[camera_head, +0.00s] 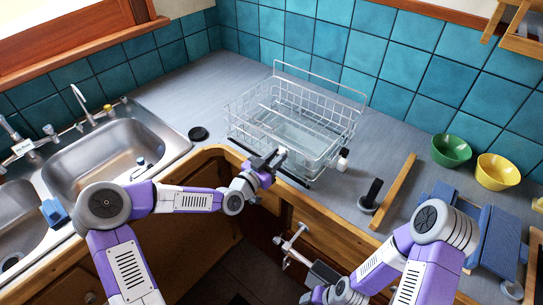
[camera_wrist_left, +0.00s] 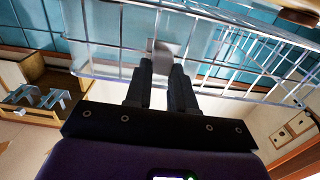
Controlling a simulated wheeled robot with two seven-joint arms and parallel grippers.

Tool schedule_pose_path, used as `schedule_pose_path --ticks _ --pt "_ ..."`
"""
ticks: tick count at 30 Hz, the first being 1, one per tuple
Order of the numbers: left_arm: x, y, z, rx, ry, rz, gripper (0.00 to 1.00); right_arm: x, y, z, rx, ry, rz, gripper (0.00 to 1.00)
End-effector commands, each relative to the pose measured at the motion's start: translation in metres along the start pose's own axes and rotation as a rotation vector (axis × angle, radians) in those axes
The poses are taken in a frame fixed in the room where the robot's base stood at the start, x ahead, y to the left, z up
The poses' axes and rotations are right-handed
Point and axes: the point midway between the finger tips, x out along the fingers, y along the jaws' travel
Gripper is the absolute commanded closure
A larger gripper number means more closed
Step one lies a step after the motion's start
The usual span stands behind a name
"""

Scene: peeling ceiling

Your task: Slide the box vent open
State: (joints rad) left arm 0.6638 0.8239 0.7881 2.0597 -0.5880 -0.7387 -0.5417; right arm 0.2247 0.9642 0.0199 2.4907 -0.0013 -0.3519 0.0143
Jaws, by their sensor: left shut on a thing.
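A clear box with a white wire frame (camera_head: 345,125) stands on the grey counter by the cabinet edge. It fills the upper part of the left wrist view (camera_wrist_left: 100,50). My left gripper (camera_head: 273,160) is at its near side, shut on a small pale grey tab (camera_wrist_left: 162,47). The fingertips hide part of the tab, and I cannot tell how far any vent in the box is open. My right gripper (camera_head: 296,246) is low in front of the cabinet, away from the box; its fingers are too unclear to judge.
A double sink (camera_head: 110,150) is at the left. A green bowl (camera_head: 451,150), a yellow bowl (camera_head: 498,171) and a blue rack (camera_head: 487,235) are farther right. Tiled walls close the back.

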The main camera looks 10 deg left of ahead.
Motion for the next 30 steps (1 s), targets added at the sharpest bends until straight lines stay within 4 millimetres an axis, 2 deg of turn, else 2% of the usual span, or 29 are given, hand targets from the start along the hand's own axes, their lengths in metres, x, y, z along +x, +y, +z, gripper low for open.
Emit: schedule_pose_path --ticks 1,6,14,15,20,30 --pt "0.001 0.012 0.001 0.002 0.002 0.008 1.00 0.005 0.002 0.000 0.000 0.000 0.000 0.39" --pt "-0.001 0.028 0.001 0.003 0.000 0.001 1.00 0.009 0.004 0.000 0.000 0.000 0.000 0.39" --pt "-0.001 0.028 0.000 0.001 0.000 -0.002 1.00 0.008 0.003 0.000 0.000 0.000 0.000 0.39" --pt "-0.001 0.028 0.000 0.001 0.000 -0.002 0.73 0.008 0.003 0.000 0.000 0.000 0.000 0.39" --pt "-0.001 0.028 0.000 0.001 0.000 -0.002 0.49 0.008 0.003 0.000 0.000 0.000 0.000 0.39" --pt "-0.005 0.027 0.000 0.002 0.000 -0.002 0.49 0.008 0.003 0.000 0.000 0.000 0.000 0.39"
